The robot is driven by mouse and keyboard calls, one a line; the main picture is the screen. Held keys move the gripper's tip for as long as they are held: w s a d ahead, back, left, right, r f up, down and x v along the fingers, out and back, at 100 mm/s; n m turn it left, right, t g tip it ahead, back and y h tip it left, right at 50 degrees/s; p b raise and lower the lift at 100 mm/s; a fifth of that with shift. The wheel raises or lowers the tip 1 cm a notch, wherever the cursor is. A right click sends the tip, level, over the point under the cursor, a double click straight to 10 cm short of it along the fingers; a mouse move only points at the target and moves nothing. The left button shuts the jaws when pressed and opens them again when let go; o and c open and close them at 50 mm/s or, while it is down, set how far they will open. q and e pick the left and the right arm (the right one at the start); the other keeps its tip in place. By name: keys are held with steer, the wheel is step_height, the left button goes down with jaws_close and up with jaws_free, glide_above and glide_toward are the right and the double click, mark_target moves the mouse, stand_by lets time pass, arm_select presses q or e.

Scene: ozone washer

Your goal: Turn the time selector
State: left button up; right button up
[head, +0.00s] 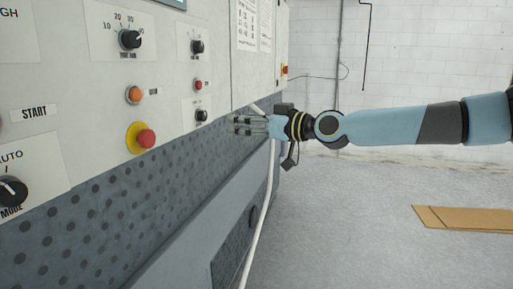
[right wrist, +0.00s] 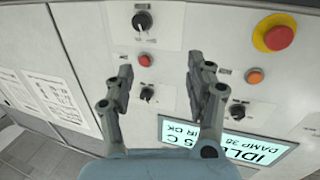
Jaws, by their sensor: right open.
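Several black rotary knobs are on the panel, and I cannot read which one is labelled time. A knob with a scale of 10 to 40 (head: 130,39) is at the upper left in the head view. A smaller knob (head: 197,46) is to its right, with another knob (head: 202,115) lower down. In the right wrist view, one knob (right wrist: 147,94) shows between the fingers and another (right wrist: 142,20) beyond them. My right gripper (head: 238,124) is open and empty, right of the lower knob in the head view; its fingers (right wrist: 160,70) face the panel. My left gripper is not in view.
A red emergency button (head: 146,139) on a yellow base, an orange button (head: 134,95) and a small red button (head: 197,85) sit near the knobs. The mode knob (head: 12,191) is at far left. A white pipe (head: 266,200) runs down the machine. Cardboard (head: 470,219) lies on open floor.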

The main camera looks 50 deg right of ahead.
steer(key=d+f+h+b, duration=0.1)
steer(key=d+f, duration=0.2)
steer(key=f, duration=0.3)
steer(key=shift+s+m, duration=0.3)
steer(key=shift+s, duration=0.05)
